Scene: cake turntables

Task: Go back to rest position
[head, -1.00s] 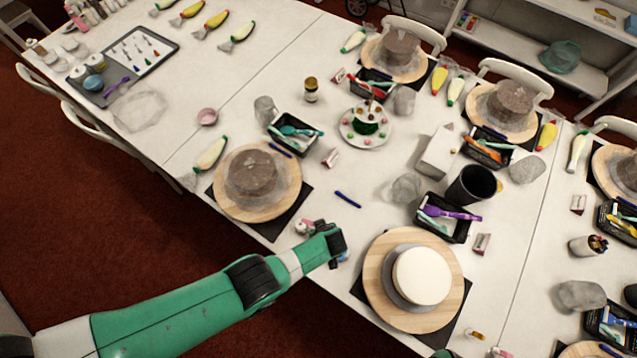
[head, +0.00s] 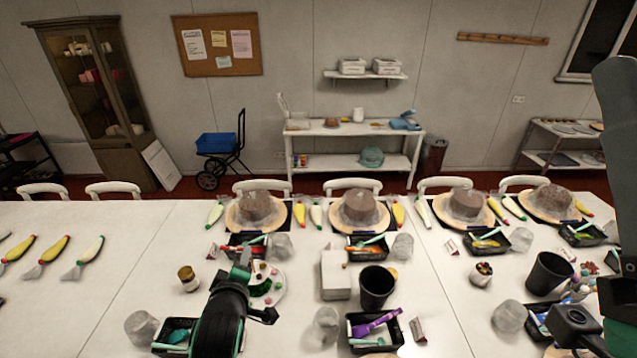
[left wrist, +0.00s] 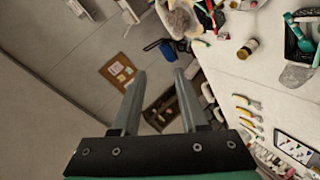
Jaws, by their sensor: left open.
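My left arm rises from the bottom of the head view, left of centre, over the near part of the table (head: 150,235). Its hand partly covers a plate with small decorations (head: 266,290) and a black tray of tools (head: 175,335). In the left wrist view my left gripper (left wrist: 159,73) is open, with nothing between its two fingers. The fingers point towards the far wall, with a notice board and a cabinet beyond them. Parts of my right arm stand at the right edge of the head view; its fingers cannot be made out.
Several cakes on wooden turntables, one of them here (head: 358,210), line the far table edge. A black cup (head: 376,287), a white box (head: 335,275) and a small jar (head: 188,279) stand nearer. Chairs stand behind.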

